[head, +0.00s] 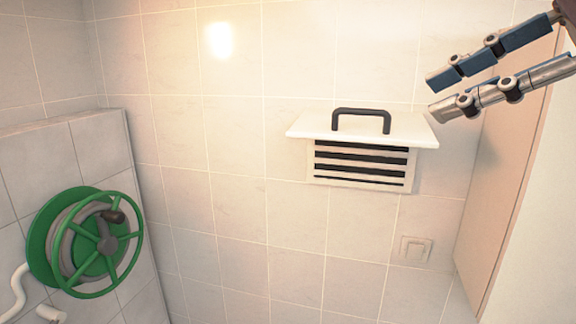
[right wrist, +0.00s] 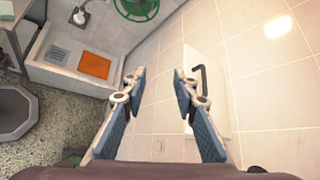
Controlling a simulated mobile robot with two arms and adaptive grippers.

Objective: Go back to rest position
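My right gripper (head: 436,94) is at the upper right of the head view, in front of the tiled wall. Its two fingers are apart with nothing between them. In the right wrist view the open fingers (right wrist: 158,82) also show empty. A wall vent (head: 360,164) with dark slats has a white flap (head: 310,127) with a black handle (head: 361,113) above it. The flap is raised and sticks out from the wall. The fingertips show just above and right of the flap's right corner, apparently not touching the handle. My left gripper is in neither view.
A green hose reel (head: 94,243) is on the left wall. A beige panel (head: 507,165) stands at the right. A wall switch (head: 414,249) is below the vent. The right wrist view shows a white basin (right wrist: 62,76) with an orange cloth (right wrist: 95,65) and a grey octagonal object (right wrist: 14,110).

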